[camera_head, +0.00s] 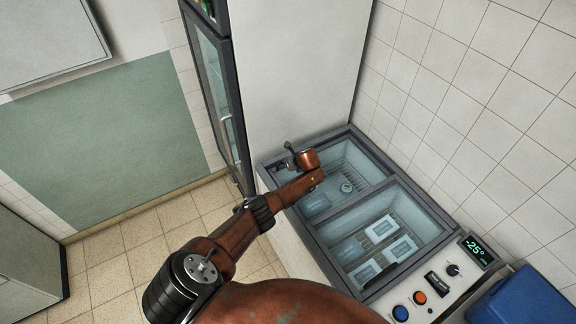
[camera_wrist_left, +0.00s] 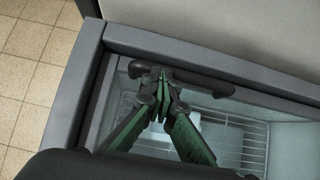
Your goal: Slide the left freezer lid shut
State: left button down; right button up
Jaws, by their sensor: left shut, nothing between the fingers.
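The chest freezer (camera_head: 318,246) has a grey rim and two sections side by side. The far section, at the left end, shows a wire rack and a round item inside. A dark bar handle (camera_wrist_left: 208,80) lies along the rim at that end in the left wrist view. My left gripper (camera_wrist_left: 162,74) has its green fingers together, with the tips at the handle's left part. They look close to or against it; I cannot tell whether they touch. My wrist hides part of that end in the head view. The left lid's clear pane is hard to make out, so its exact position is unclear.
The near section holds several white packs (camera_head: 380,228). A control panel with a display (camera_head: 477,248) and a blue bin (camera_head: 522,299) are at the right. A tall white cabinet (camera_head: 290,70) stands behind the far end. Tiled wall runs along the back; floor is open at left.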

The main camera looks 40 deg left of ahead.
jog(key=shift+w+r, duration=0.1)
jog(key=shift+w, duration=0.25)
pick_arm(q)
jog(key=shift+s+d+r+p, duration=0.15)
jog(key=shift+d+p, duration=0.25)
jog(key=shift+p, duration=0.15)
jog(key=d+p, duration=0.1)
jog(key=s+d+r+p, duration=0.1)
jog(key=d+p, duration=0.1)
jog(key=shift+s, duration=0.2)
jog(key=p+v, duration=0.1)
jog(key=v, duration=0.8)
jog(key=shift+d, duration=0.2)
pick_arm(e)
jog(key=r, duration=0.5)
jog(key=shift+s, duration=0.25)
pick_arm(q)
jog(key=shift+r, duration=0.1)
